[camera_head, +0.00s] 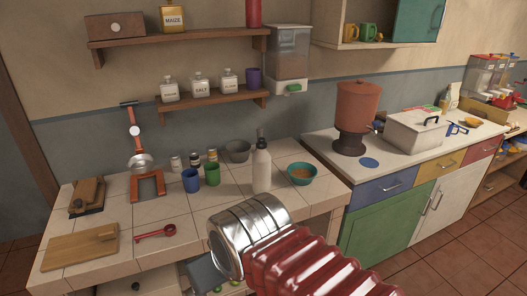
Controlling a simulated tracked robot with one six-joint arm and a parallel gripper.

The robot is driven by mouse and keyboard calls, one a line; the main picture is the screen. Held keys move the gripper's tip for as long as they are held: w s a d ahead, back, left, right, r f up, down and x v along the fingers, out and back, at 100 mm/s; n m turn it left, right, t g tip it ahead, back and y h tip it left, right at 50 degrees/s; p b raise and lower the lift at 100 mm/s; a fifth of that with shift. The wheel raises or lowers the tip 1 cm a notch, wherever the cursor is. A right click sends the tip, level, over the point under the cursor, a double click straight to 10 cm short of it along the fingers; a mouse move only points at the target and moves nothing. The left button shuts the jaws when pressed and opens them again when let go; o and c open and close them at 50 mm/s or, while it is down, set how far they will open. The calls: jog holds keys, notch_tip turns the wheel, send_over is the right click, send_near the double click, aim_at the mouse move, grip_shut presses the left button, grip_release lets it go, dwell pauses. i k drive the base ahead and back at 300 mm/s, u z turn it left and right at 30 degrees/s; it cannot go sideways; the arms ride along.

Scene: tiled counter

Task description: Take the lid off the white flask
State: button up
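The white flask (261,172) stands upright near the right side of the tiled counter (130,200). My arm, with red bellows and a silver cuff, crosses the lower middle of the picture in front of the counter. The cuff is nearer to me than the flask and lower in the picture, apart from it. No gripper fingers can be made out.
A teal bowl (302,174) stands right of the flask. A shelf (212,100) hangs above.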

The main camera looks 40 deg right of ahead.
aim_at(261, 144)
jog(key=k, duration=1.25)
jog(key=z, duration=0.4)
jog(key=i, duration=2.3)
jog(key=u, duration=0.55)
